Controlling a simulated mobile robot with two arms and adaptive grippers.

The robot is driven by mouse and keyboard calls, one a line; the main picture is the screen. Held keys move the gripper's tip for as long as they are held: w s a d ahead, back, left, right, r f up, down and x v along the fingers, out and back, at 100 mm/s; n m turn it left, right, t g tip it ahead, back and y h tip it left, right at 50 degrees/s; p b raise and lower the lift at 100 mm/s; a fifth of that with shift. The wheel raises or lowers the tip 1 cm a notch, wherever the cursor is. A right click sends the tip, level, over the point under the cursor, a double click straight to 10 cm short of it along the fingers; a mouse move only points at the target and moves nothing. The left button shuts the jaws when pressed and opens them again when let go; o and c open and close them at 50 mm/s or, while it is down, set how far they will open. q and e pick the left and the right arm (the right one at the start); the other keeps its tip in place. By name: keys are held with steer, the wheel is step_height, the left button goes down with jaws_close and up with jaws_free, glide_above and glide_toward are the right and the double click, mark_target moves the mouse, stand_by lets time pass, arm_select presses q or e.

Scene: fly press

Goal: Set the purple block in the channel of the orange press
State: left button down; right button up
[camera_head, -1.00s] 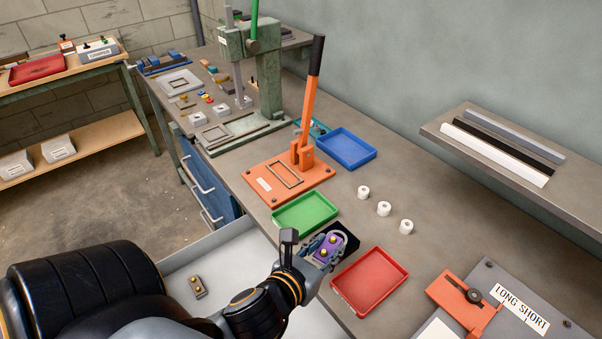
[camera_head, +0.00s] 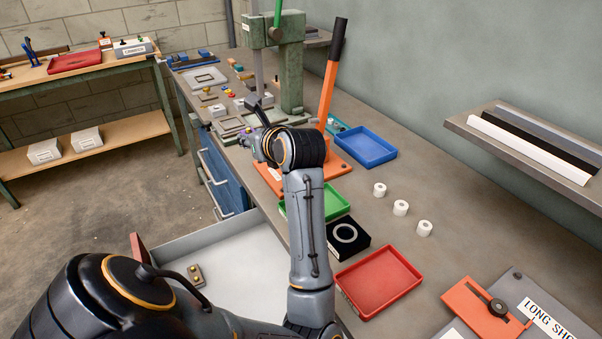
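The orange press (camera_head: 328,95) stands on the bench with its black-tipped lever raised. Its channel is hidden behind my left arm; part of its orange base (camera_head: 338,165) shows beside the wrist. My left gripper (camera_head: 251,124) is over the left side of this base, seen from behind. A small bit of the purple block (camera_head: 246,140) shows at the gripper, which appears shut on it; most of the block is hidden. I cannot tell whether the block touches the press. My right gripper is not in view.
The green press (camera_head: 291,65) stands just behind. A green tray (camera_head: 328,200), black block with a ring (camera_head: 345,236), red tray (camera_head: 378,281), blue tray (camera_head: 365,147) and several white cylinders (camera_head: 400,208) are on the bench. An open drawer (camera_head: 235,258) holds a small knobbed block (camera_head: 196,275).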

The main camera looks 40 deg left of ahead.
arm_select(q)
steer(key=w+f, duration=0.2)
steer(key=w, duration=0.2)
steer(key=w+d+f+p, duration=0.1)
steer(key=w+f, duration=0.2)
steer(key=w, duration=0.1)
steer(key=w+d+f+p, duration=0.1)
steer(key=w+f, duration=0.2)
steer(key=w, duration=0.1)
steer(key=shift+w+f, duration=0.15)
steer(key=shift+w+f+p, duration=0.3)
steer(key=shift+w+f, duration=0.1)
steer(key=shift+f, duration=0.1)
step_height(320, 180, down, 4)
steer(key=shift+w+r+p, duration=0.1)
steer(key=shift+r+p, duration=0.15)
steer(key=shift+p, duration=0.35)
steer(key=shift+d, duration=0.1)
steer(key=shift+f+b, duration=0.6)
steer(key=shift+b, duration=0.2)
steer(key=c, duration=1.3)
jaws_free()
steer(key=shift+f, duration=0.1)
steer(key=shift+o, duration=0.2)
